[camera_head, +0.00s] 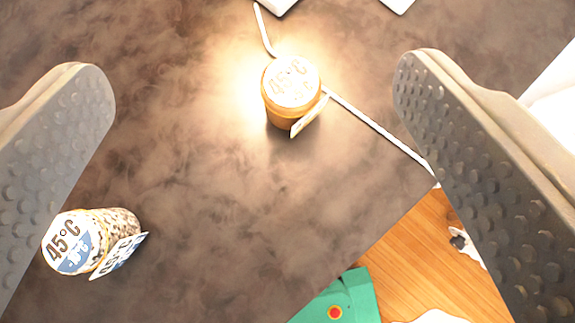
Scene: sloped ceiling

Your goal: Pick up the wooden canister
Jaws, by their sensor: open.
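A small canister with a brown, wood-coloured side (279,114) and a white lid marked "45°C" stands upright on the dark mottled surface, at the upper middle. A tag or label sticks out at its lower right. My gripper (255,75) is open and empty. Its two grey studded fingers stand wide apart at the left and right of the picture, with the brown canister between them in view, apart from both. The canister appears farther off than the fingertips.
A speckled canister (119,224) marked "45°C" stands at lower left by the left finger. A white cable (372,124) runs behind the brown canister. The dark surface ends at lower right, above wood floor (430,265) and a green item (352,296). Bare surface lies below centre.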

